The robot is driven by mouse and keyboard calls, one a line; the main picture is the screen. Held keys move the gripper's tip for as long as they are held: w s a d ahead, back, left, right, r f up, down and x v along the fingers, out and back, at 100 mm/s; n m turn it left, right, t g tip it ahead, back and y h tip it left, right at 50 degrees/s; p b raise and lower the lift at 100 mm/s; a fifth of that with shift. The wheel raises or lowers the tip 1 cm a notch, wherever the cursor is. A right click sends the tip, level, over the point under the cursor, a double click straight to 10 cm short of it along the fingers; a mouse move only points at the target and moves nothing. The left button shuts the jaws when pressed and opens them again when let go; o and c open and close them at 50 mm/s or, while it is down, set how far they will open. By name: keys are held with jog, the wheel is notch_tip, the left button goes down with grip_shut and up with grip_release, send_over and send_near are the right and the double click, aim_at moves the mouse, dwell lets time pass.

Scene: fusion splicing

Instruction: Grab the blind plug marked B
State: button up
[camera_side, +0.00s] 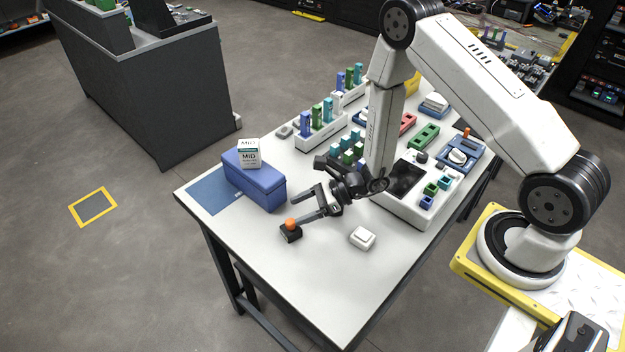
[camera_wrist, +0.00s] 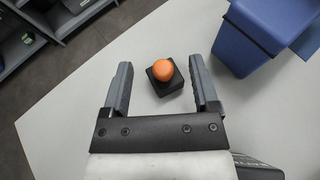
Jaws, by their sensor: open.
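My gripper (camera_side: 298,209) is open and empty, low over the front left of the table. Its two fingers also show in the wrist view (camera_wrist: 160,62). A black square block with an orange ball-shaped top (camera_side: 291,231) stands on the table by the fingertips. In the wrist view the block (camera_wrist: 165,88) appears between the fingers, apart from both; how far below them it lies I cannot tell. Several blue, green and teal upright pieces (camera_side: 327,109) stand in white racks farther back. No letter B is readable on anything, so I cannot tell which piece is the blind plug.
A blue box (camera_side: 256,187), also at the wrist view's upper right (camera_wrist: 262,38), carries a white package marked MID (camera_side: 249,154). A white square piece (camera_side: 362,238) lies to the right of my gripper. A white device with a dark screen (camera_side: 406,179) stands behind it. The table's front is mostly clear.

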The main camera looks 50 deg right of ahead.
aim_at(284, 228)
jog(key=shift+f, duration=1.3)
jog(key=shift+f, duration=0.1)
jog(key=shift+f, duration=0.2)
jog(key=shift+x, duration=2.55)
jog(key=shift+s+f, duration=0.1)
grip_shut()
